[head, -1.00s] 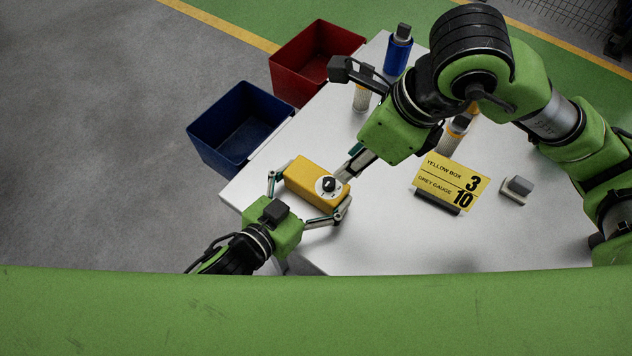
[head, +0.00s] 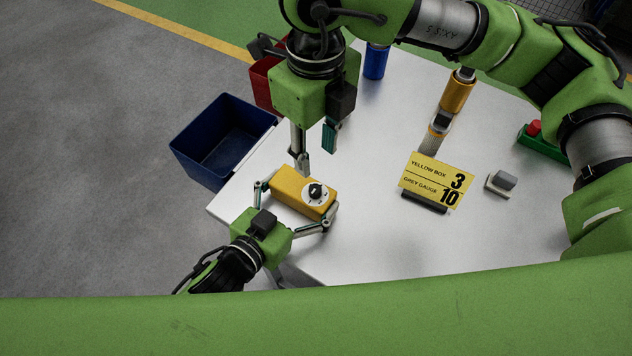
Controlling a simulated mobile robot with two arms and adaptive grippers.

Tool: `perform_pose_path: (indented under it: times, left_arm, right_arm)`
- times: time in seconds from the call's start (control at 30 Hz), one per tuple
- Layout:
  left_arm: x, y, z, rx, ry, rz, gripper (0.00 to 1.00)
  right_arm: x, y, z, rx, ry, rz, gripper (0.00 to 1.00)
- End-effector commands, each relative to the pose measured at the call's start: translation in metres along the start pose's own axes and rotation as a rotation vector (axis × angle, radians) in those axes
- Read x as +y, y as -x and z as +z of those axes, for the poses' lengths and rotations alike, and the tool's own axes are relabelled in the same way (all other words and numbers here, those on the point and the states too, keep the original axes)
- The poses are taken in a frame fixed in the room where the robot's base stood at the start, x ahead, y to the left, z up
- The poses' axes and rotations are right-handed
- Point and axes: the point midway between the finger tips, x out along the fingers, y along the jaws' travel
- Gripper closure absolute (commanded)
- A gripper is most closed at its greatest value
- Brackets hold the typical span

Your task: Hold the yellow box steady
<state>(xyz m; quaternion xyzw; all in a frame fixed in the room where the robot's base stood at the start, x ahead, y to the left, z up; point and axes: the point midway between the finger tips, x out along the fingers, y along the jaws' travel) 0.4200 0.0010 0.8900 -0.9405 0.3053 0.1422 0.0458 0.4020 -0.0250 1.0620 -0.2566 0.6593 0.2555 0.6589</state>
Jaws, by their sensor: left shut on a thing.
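The yellow box (head: 290,184) lies on the white table near its left front edge. On its top is a white dial with a black knob (head: 315,190). My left gripper (head: 294,206) is shut on the yellow box, with one finger at each end of it. My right gripper (head: 315,158) is open and empty, just beyond the box, fingers pointing down. The small numbers on the dial are too small to read.
A blue bin (head: 212,150) and a partly hidden red bin (head: 263,88) stand off the table's left edge. A blue cylinder (head: 375,63), an orange cylinder (head: 458,92), a small grey block (head: 502,182) and a red button (head: 534,128) are on the table. The front right is clear.

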Motion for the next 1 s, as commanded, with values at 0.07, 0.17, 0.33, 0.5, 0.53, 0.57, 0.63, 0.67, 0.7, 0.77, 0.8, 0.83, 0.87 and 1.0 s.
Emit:
perform_pose_path:
  times: [0.07, 0.17, 0.33, 0.5, 0.53, 0.57, 0.63, 0.67, 0.7, 0.77, 0.8, 0.83, 0.87, 1.0]
  left_arm:
    - [0.0, 0.0, 0.001, -0.001, 0.001, 0.001, 0.41]
    - [0.001, 0.0, 0.001, -0.001, 0.001, 0.001, 0.41]
    - [0.001, 0.0, 0.001, -0.001, 0.001, 0.001, 0.41]
    - [0.001, 0.0, 0.001, -0.001, 0.001, 0.001, 0.41]
    - [0.001, 0.0, 0.001, -0.001, 0.001, 0.001, 0.41]
    - [0.001, 0.0, 0.001, -0.001, 0.001, 0.001, 0.41]
    - [0.001, 0.0, 0.001, -0.001, 0.001, 0.001, 0.41]
    - [0.001, 0.0, 0.001, -0.001, 0.001, 0.001, 0.41]
    - [0.001, 0.0, 0.001, -0.001, 0.001, 0.001, 0.41]
    - [0.001, 0.0, 0.001, -0.001, 0.001, 0.001, 0.41]
    - [0.001, 0.0, 0.001, -0.001, 0.001, 0.001, 0.41]
    - [0.001, 0.0, 0.001, -0.001, 0.001, 0.001, 0.41]
    - [0.001, 0.0, 0.001, -0.001, 0.001, 0.001, 0.41]
    - [0.001, 0.0, 0.001, -0.001, 0.001, 0.001, 0.41]
  right_arm:
    - [0.0, -0.013, -0.001, 0.005, 0.0, 0.002, 0.66]
    - [0.0, -0.032, -0.002, 0.005, -0.001, 0.003, 0.66]
    - [0.001, -0.067, -0.002, 0.005, 0.001, 0.003, 0.66]
    - [0.001, -0.094, -0.001, 0.002, 0.001, 0.003, 0.66]
    - [0.0, -0.098, -0.001, 0.001, 0.001, 0.002, 0.66]
    - [0.0, -0.101, -0.001, 0.002, 0.001, 0.002, 0.66]
    - [0.0, -0.107, -0.001, 0.001, 0.001, 0.002, 0.66]
    - [0.0, -0.109, -0.001, 0.001, 0.001, 0.002, 0.66]
    - [0.0, -0.111, -0.001, 0.0, 0.001, 0.002, 0.66]
    - [0.0, -0.112, 0.0, -0.001, 0.001, 0.001, 0.66]
    - [0.0, -0.113, 0.0, -0.001, 0.002, 0.001, 0.66]
    - [0.0, -0.113, 0.0, -0.001, 0.002, 0.001, 0.66]
    - [0.0, -0.113, 0.0, -0.001, 0.002, 0.001, 0.66]
    - [0.0, -0.113, 0.0, -0.001, 0.002, 0.001, 0.66]
